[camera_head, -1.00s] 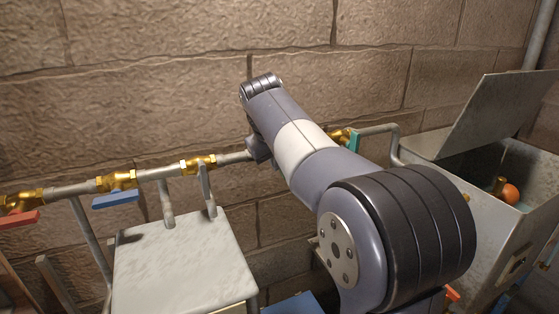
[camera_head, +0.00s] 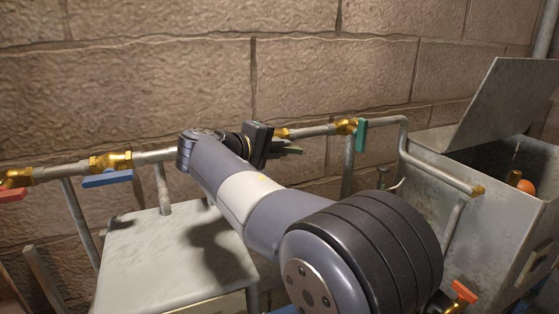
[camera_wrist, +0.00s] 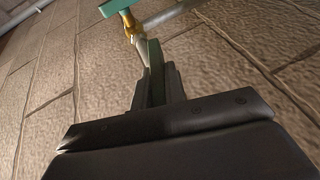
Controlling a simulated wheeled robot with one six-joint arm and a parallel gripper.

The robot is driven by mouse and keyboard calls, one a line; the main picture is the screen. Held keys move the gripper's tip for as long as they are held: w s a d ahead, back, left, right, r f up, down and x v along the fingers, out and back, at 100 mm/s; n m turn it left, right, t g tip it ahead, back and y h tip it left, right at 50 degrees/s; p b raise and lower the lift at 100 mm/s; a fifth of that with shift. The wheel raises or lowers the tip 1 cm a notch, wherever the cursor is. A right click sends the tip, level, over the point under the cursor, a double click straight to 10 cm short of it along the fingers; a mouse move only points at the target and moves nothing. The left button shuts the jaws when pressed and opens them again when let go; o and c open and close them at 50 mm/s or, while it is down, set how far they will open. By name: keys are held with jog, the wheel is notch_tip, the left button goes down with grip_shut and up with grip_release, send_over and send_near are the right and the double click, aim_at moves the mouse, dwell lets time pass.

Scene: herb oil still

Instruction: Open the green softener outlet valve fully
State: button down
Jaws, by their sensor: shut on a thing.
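My gripper (camera_head: 290,151) is at the wall pipe in the middle of the head view, shut on a dark green lever. In the wrist view the lever (camera_wrist: 154,58) stands between the two fingers (camera_wrist: 155,88). In the head view the part near the jaws points right, roughly along the pipe; its pivot is not clear. A brass fitting (camera_head: 282,133) shows just above it. A second, teal-green handle (camera_head: 361,135) sits on a brass valve (camera_head: 345,126) to the right, turned across the pipe. It shows in the wrist view too (camera_wrist: 116,5), apart from my fingers.
A blue lever (camera_head: 107,179) and a red lever (camera_head: 12,194) are on the pipe at left. A grey metal box (camera_head: 165,270) stands below my arm. An open metal tank (camera_head: 440,170) is at right, with a red-handled valve (camera_head: 463,291) low in front. The stone wall is close behind.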

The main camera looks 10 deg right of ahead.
jog(key=h+b, duration=0.1)
jog(key=n+t+h+b, duration=0.1)
jog(key=b, duration=0.1)
jog(key=shift+f, duration=0.4)
jog(key=shift+h+b, duration=0.3)
jog(key=shift+h, duration=0.1)
jog(key=shift+r+t, duration=0.15)
jog(key=shift+t, duration=0.15)
jog(key=c, duration=1.5)
grip_release()
jog(key=shift+o, duration=0.2)
jog(key=b+v, duration=0.2)
jog(key=v, duration=0.8)
jog(key=shift+s+a, duration=0.2)
jog(key=shift+a, duration=0.15)
